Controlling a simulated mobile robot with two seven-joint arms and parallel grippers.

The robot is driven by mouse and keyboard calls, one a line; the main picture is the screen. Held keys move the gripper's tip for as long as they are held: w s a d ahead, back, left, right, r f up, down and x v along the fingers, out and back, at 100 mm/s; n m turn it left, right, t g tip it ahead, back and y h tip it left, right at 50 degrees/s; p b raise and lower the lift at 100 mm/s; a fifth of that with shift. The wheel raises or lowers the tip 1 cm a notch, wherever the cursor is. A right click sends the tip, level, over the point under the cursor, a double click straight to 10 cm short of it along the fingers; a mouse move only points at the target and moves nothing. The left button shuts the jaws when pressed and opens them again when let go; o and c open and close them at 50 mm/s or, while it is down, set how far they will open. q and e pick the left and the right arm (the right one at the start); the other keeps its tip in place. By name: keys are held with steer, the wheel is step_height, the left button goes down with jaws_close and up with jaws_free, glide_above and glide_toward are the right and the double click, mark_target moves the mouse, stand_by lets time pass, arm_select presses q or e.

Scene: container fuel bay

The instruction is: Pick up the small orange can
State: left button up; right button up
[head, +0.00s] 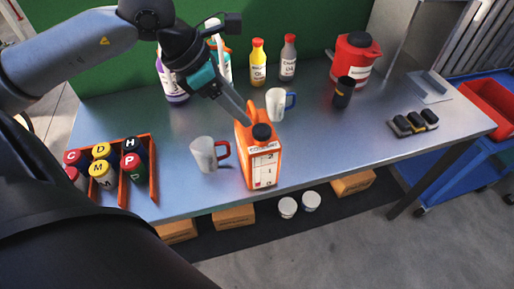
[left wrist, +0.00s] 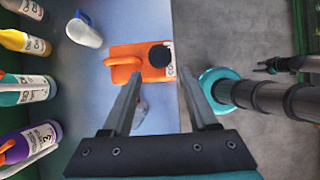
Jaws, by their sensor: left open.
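The small orange can (head: 246,143) is a jerrycan with a black cap, an orange handle and a white label on its front. It stands upright near the front edge of the metal table. My left gripper (head: 243,113) reaches down from the upper left to the can's top, its fingers overlapping the handle area in the head view. In the left wrist view the can (left wrist: 140,74) lies ahead of the open, empty fingers (left wrist: 159,82), more toward the left finger. I cannot tell whether a finger touches it.
A white mug with a red handle (head: 204,154) stands just left of the can; a blue-handled mug (head: 275,104) stands behind it. An orange crate (head: 152,181) of labelled cans is at left, bottles (head: 258,66) behind.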

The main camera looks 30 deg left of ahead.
mark_target(260, 129)
arm_select(q)
steer(key=shift+p+x, duration=0.5)
steer(key=shift+x, duration=3.65)
steer(key=shift+r, duration=0.1)
jaws_close()
